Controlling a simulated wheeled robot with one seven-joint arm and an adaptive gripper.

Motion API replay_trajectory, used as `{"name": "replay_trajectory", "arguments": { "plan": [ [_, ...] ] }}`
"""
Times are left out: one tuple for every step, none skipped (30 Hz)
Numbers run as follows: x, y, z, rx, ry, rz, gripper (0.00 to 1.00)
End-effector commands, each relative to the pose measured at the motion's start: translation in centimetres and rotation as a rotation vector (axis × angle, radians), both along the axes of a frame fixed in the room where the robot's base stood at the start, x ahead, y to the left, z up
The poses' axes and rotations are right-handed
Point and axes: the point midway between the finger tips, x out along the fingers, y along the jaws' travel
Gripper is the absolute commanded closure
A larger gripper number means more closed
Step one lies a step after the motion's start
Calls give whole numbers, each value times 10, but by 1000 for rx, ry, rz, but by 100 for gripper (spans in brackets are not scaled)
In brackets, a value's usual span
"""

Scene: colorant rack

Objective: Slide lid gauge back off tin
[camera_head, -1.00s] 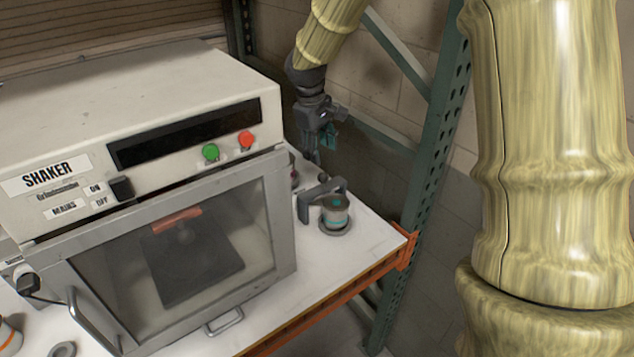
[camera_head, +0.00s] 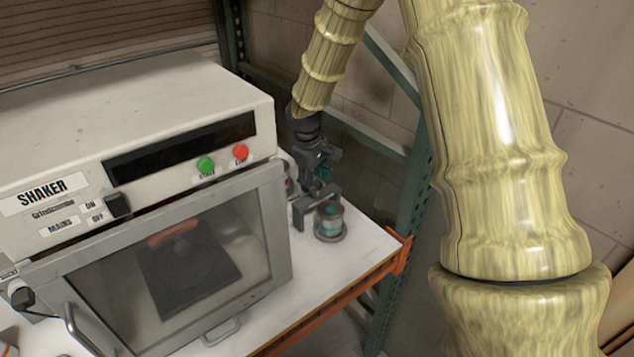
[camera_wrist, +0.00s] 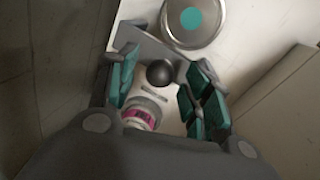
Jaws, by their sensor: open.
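The tin (camera_head: 330,222) stands upright on a dark round base near the right end of the white shelf; its round lid with a teal dot shows at the top of the wrist view (camera_wrist: 193,20). The grey lid gauge (camera_head: 302,206) stands beside the tin on its left, its arm reaching toward the tin's top. In the wrist view the gauge (camera_wrist: 150,47) shows with a dark round knob (camera_wrist: 160,73). My gripper (camera_head: 318,183) is open just behind and above the gauge. In the wrist view its teal-padded fingers (camera_wrist: 160,95) are either side of the knob, with no clear contact.
A small container with a magenta band (camera_wrist: 142,113) sits near my fingers. The shaker cabinet (camera_head: 150,200) stands close on the left. A green upright post (camera_head: 412,200) and an orange shelf beam (camera_head: 400,256) bound the right. Bare shelf (camera_head: 300,275) lies in front of the tin.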

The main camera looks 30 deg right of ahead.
Motion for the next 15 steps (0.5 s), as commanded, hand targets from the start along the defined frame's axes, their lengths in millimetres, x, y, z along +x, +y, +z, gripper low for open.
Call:
{"name": "replay_trajectory", "arguments": {
  "plan": [
    [0,-1,-4,-1,3,-1,50],
    [0,-2,-7,-1,3,0,50],
    [0,-2,-9,-1,2,0,50],
    [1,-2,-11,0,1,0,50],
    [1,-3,-13,0,1,0,50],
    [1,-3,-15,0,1,0,50],
    [1,-3,-17,0,1,0,50],
    [1,-3,-18,0,1,0,50],
    [1,-4,-19,0,1,0,50],
    [1,-4,-20,0,1,0,50],
    [1,-4,-20,0,1,0,50],
    [1,-4,-20,0,1,0,50],
    [1,-4,-21,0,0,0,50],
    [1,-4,-21,0,0,0,50],
    [1,-4,-21,0,0,0,50]
  ]
}}
